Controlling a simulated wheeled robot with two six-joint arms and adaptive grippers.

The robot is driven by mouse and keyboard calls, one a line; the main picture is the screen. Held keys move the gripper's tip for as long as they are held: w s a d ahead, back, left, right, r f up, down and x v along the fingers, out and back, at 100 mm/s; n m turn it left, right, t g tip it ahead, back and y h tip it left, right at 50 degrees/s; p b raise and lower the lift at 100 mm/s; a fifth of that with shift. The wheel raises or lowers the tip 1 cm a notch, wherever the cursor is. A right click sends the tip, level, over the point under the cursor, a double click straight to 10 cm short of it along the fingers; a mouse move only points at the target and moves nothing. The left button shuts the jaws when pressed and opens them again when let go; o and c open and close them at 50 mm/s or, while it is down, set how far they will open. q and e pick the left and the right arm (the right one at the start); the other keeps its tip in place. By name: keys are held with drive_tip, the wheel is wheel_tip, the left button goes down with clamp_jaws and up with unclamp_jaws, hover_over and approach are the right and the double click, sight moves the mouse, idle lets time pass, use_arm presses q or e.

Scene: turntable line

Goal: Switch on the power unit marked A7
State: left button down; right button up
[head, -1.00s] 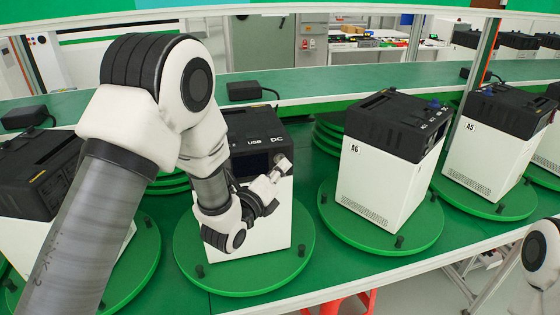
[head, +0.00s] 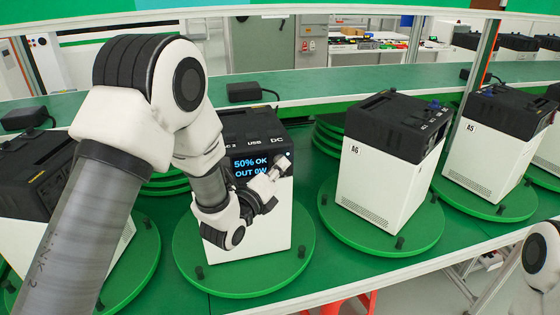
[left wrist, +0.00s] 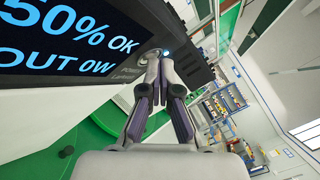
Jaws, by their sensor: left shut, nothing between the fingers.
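A white power unit with a black top (head: 270,222) stands on a green round turntable in the middle of the head view. No A7 mark shows on it; my left arm covers part of its front. Its screen (head: 250,167) is lit with blue text, "50% OK" and "OUT 0W". The screen also shows large in the left wrist view (left wrist: 70,35). My left gripper (head: 282,164) is shut and empty, its tips at the front panel just right of the screen. In the left wrist view its tips (left wrist: 158,60) are at or very near a small lit button (left wrist: 165,53); contact is unclear.
Unit A6 (head: 385,180) and unit A5 (head: 490,160) stand on turntables to the right. Another unit (head: 35,180) is at the left, partly behind my arm. A black adapter (head: 250,92) lies on the green shelf behind.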

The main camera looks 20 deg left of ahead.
idle(0.3)
use_arm(q)
drive_tip(key=shift+s+d+b, duration=0.35)
drive_tip(key=shift+s+d, duration=0.1)
drive_tip(key=shift+s, duration=0.2)
drive_tip(key=s+d, duration=0.1)
drive_tip(key=s+b, duration=0.1)
drive_tip(key=s+d, duration=0.1)
drive_tip(key=s, duration=0.1)
drive_tip(key=shift+d, duration=0.35)
idle(0.5)
